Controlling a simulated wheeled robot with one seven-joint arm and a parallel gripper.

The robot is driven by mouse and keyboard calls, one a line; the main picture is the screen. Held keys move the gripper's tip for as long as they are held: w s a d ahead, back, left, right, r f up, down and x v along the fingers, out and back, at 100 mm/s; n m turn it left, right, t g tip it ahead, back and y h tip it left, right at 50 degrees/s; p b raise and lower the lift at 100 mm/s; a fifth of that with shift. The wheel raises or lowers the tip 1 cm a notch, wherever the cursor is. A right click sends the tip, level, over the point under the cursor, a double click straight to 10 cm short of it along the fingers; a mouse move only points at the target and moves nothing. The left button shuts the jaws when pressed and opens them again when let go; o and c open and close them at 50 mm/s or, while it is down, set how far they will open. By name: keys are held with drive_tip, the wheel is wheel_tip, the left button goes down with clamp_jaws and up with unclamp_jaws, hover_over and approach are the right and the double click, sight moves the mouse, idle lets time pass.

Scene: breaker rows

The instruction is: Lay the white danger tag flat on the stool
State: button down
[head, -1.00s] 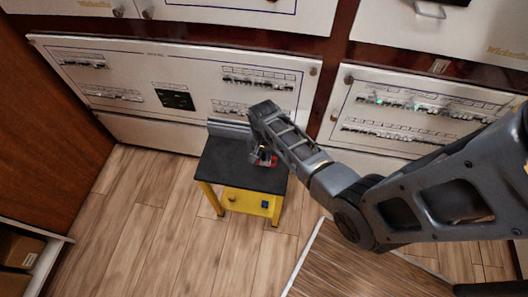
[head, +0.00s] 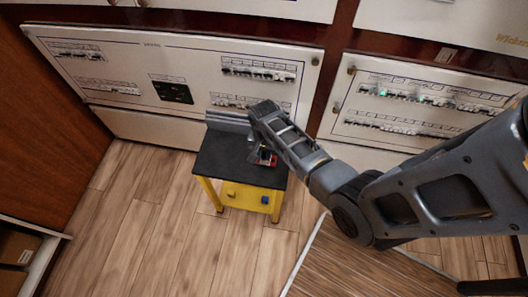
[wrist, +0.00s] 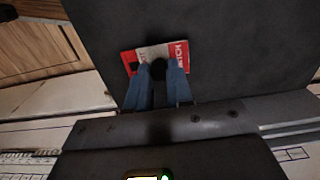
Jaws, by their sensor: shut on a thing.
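The danger tag (wrist: 152,54), white in the middle with red ends and part of some lettering, lies between my fingertips in the wrist view. My gripper (wrist: 160,72) has blue fingers shut on its near edge. The tag is over the dark top of the stool (wrist: 220,30); I cannot tell whether it touches the surface. In the head view the stool (head: 218,158) has a black top and a yellow frame, and a small red and white part of the tag (head: 268,161) shows beneath my gripper near the top's right side.
Breaker panels (head: 175,70) stand behind the stool, with another panel (head: 415,105) at the right. A grey raised piece (head: 228,121) stands along the stool's back edge. The left part of the stool top is clear. Wooden floor (head: 140,220) lies around it.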

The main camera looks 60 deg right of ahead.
drive_tip(key=shift+f+b, duration=0.35)
drive_tip(key=shift+f, duration=0.15)
drive_tip(key=c, duration=0.9)
unclamp_jaws()
drive_tip(key=shift+r, duration=0.1)
wheel_tip(320, 180, up, 8)
drive_tip(key=shift+f+p, duration=0.15)
drive_tip(key=shift+p, duration=0.4)
